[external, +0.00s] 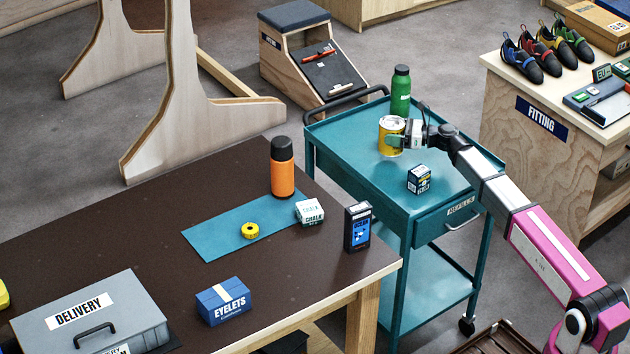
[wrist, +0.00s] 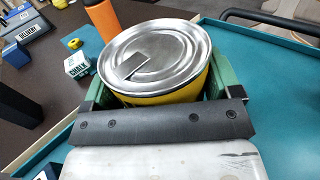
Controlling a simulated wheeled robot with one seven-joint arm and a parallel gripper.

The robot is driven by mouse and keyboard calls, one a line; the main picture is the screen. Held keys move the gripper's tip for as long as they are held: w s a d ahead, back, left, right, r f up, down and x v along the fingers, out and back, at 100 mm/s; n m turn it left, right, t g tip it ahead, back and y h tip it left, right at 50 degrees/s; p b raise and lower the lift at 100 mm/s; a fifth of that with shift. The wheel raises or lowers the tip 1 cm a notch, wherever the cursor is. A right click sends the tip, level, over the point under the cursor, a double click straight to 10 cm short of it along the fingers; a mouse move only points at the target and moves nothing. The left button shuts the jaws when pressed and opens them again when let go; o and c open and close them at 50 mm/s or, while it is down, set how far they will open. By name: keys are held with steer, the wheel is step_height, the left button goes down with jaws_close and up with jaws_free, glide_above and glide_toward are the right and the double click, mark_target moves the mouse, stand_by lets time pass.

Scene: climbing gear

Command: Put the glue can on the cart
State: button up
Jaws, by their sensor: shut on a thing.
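The glue can is a yellow can (external: 391,136) with a silver lid, over the far part of the teal cart (external: 340,138) in the external view. In the wrist view the can (wrist: 155,60) stands upright between the green finger pads. My gripper (external: 398,140) is shut on the can from the right side. I cannot tell whether the can's base touches the cart top. The can's lower part is hidden in the wrist view.
On the cart, a green bottle (external: 400,91) stands just behind the can and a small dark box (external: 419,179) sits in front. The brown table (external: 150,227) at left holds an orange bottle (external: 282,170), chalk box (external: 309,212) and dark box (external: 357,227). The cart's left front top is clear.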

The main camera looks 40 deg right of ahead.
steer(key=shift+f, duration=1.95)
steer(key=shift+f, duration=0.1)
steer(key=o, duration=1.1)
steer(key=shift+s+d, duration=0.3)
steer(key=v, duration=1.1)
steer(key=shift+s+d, duration=0.1)
